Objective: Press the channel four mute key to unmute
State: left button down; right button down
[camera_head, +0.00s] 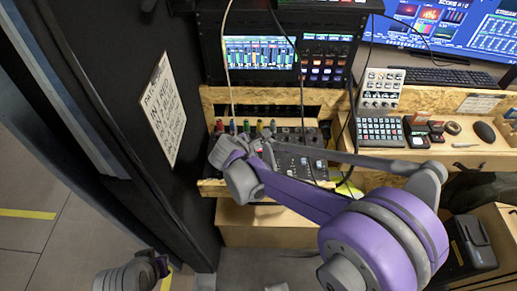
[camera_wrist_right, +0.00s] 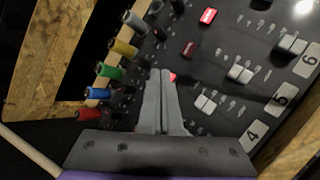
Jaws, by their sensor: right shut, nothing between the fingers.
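The audio mixer shows in the right wrist view (camera_wrist_right: 222,122) and, partly behind my right arm, in the head view (camera_head: 312,137). Its strips 4, 5 and 6 each have a light fader cap. The channel four mute key (camera_wrist_right: 173,77) glows red at the tips of my right gripper, partly hidden by them. My right gripper (camera_wrist_right: 165,75) is shut and empty, its fingers pointing at the mixer face. I cannot tell whether they touch the key. In the head view my right gripper (camera_head: 268,141) is over the mixer's left part.
A dark red key (camera_wrist_right: 188,48) and a brightly lit red key (camera_wrist_right: 208,16) lie farther up the mixer. Coloured plugs (camera_wrist_right: 109,71) line its edge. Wooden shelf walls (camera_wrist_right: 65,45) flank it. A cable (camera_head: 303,95) hangs in front. A keypad (camera_head: 380,131) sits to the right.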

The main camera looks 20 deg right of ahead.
jog(key=shift+f, duration=0.25)
dwell(0.3)
jog(key=shift+r+p, duration=0.3)
jog(key=shift+r, duration=0.45)
jog(key=shift+r, duration=0.1)
notch_tip(320, 180, up, 6)
jog(key=p, duration=0.4)
dwell(1.2)
